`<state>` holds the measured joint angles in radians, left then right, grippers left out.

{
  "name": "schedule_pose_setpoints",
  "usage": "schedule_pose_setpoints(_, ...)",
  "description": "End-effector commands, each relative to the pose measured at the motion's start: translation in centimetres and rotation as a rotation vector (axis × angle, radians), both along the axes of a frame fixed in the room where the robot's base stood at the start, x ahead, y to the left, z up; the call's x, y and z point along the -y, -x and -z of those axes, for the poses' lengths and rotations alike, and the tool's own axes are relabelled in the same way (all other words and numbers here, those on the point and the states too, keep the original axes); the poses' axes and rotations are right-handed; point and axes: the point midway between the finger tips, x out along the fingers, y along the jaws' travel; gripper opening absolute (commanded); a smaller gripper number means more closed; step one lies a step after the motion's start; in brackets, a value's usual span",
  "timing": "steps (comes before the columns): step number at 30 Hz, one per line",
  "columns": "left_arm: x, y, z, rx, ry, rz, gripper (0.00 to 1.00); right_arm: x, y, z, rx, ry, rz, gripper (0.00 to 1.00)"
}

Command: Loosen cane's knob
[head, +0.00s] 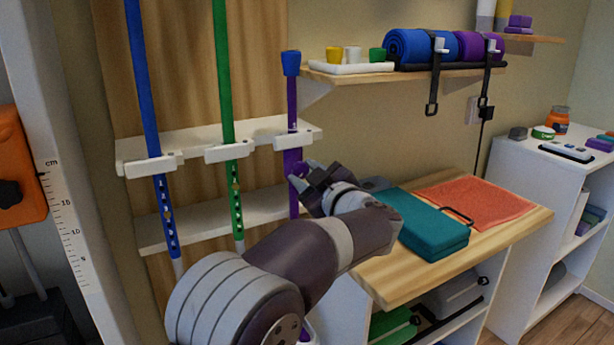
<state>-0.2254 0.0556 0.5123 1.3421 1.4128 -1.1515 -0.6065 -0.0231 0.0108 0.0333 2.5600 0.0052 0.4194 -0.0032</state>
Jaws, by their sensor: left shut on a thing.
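Three canes stand upright in a white wall rack: a blue cane (144,90), a green cane (222,70) and a purple cane (292,100). The blue and green canes show small brass-coloured knobs and a row of holes below the upper shelf. My left gripper (298,181) reaches in from the right side of the purple cane, just below the rack's upper shelf. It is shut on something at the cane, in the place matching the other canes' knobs. The gripper hides the purple cane's knob. My right gripper is out of view.
The rack's upper shelf (270,127) is close above my gripper. A teal case (428,226) and a coral towel (478,204) lie on a wooden bench top (390,283) to the right. Rolled mats with hanging straps rest on a wall shelf (400,78).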

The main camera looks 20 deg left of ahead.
Motion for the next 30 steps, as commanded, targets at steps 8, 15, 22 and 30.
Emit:
schedule_pose_setpoints(8, 0.0, -0.1, 0.2, 0.203, 0.162, 0.0, 0.06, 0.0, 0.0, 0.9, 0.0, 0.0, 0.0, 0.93)
schedule_pose_setpoints(15, 0.0, -0.1, 0.3, 0.382, 0.305, -0.001, 0.06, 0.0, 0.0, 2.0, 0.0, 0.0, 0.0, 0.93)
schedule_pose_setpoints(22, 0.0, -0.1, 0.3, 0.554, 0.441, 0.0, 0.06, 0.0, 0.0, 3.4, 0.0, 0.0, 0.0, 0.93)
schedule_pose_setpoints(30, 0.0, -0.1, 0.3, 0.755, 0.599, -0.001, 0.06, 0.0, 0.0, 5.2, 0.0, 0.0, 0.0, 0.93)
